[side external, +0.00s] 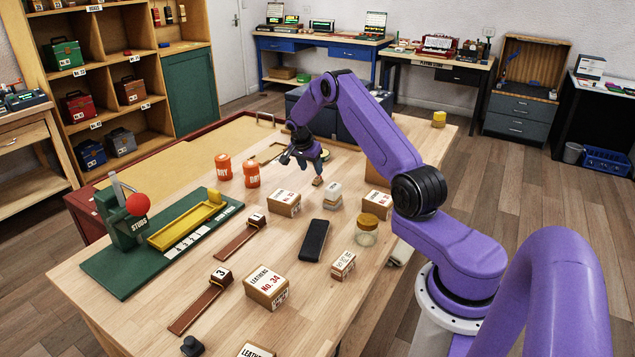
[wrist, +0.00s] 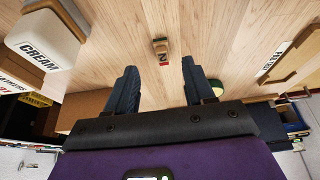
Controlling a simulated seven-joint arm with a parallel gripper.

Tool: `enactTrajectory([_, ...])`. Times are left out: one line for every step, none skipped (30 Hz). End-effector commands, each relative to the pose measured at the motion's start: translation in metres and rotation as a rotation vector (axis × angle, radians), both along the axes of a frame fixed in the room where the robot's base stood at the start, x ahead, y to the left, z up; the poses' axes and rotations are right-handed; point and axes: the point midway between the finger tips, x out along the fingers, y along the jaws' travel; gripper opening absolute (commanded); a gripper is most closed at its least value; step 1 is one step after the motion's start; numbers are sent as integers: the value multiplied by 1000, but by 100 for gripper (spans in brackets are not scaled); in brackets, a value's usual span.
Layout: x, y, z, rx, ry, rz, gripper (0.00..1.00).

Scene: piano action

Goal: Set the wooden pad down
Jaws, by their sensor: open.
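The small wooden pad (wrist: 159,44), with a red marked end, rests on the wooden table in the wrist view, beyond and between my open fingertips. In the side view a small brown and red piece (side external: 318,181) stands on the table just below my gripper and looks like the same pad. Whether a fingertip touches the pad cannot be told.
A white CREAM container (wrist: 47,40) is at the wrist view's upper left. In the side view, a cardboard box (side external: 284,204), a small white container (side external: 332,196) and orange tins (side external: 252,174) stand nearby. A glass jar (side external: 367,236) and a black case (side external: 315,241) are nearer.

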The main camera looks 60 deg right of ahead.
Motion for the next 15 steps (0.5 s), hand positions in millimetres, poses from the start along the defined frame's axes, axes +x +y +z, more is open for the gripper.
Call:
enactTrajectory([0,-2,-6,0,1,0,53])
enactTrajectory([0,-3,-9,0,0,0,53])
enactTrajectory([0,-5,-12,0,1,0,53])
enactTrajectory([0,-5,-14,0,1,0,53])
enactTrajectory([0,-6,-15,0,0,0,53])
enactTrajectory([0,-6,-16,0,0,0,53])
enactTrajectory([0,-7,-17,0,-1,-1,53])
enactTrajectory([0,-8,-18,0,-1,-1,53])
enactTrajectory([0,-9,-20,0,0,-1,53])
enactTrajectory([0,-10,-23,1,1,-1,53])
enactTrajectory([0,-11,-26,1,1,-1,53])
enactTrajectory([1,-13,-31,1,1,-1,53])
enactTrajectory([1,-15,-35,1,1,0,53])
enactTrajectory([1,-17,-39,1,0,0,53])
enactTrajectory([1,-19,-44,1,1,0,53])
